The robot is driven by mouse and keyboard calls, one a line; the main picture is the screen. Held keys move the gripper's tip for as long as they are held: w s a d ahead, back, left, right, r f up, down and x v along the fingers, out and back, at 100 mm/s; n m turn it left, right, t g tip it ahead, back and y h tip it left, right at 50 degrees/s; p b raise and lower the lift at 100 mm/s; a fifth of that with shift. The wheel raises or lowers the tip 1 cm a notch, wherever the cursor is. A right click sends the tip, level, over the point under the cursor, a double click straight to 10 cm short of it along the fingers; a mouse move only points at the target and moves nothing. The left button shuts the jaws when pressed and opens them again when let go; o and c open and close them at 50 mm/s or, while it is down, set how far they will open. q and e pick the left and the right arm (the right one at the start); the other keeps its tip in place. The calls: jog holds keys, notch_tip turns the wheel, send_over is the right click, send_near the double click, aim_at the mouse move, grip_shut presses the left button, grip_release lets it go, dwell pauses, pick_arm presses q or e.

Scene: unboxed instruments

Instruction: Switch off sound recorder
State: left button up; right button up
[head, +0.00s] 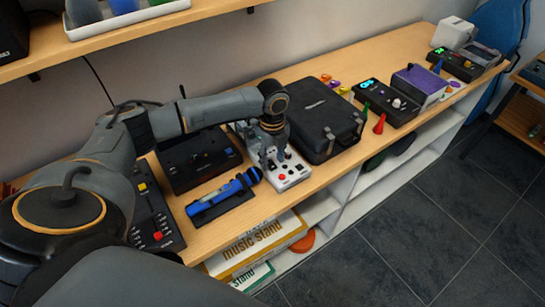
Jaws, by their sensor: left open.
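My left gripper (272,158) points down over a white device (291,174) with a red button and dark knobs, and hides part of its top. The gripper is open, and no object shows between its fingers. I cannot tell whether it touches the device. A blue handheld device (219,194) with a pale screen lies on a black base just left of and in front of the white device. It looks like a sound recorder, but no label is readable and its switch is too small to make out. My right gripper is not in view.
A black case (324,120) stands close to the right of the gripper. A black box (198,160) and a dark control panel (151,221) with a red button are to the left. Several other devices line the wooden shelf (404,49) farther right. An upper shelf (130,37) overhangs behind.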

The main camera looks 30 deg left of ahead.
pick_arm(q)
jog(key=shift+f, duration=0.55)
jog(key=shift+c, duration=0.4)
grip_shut()
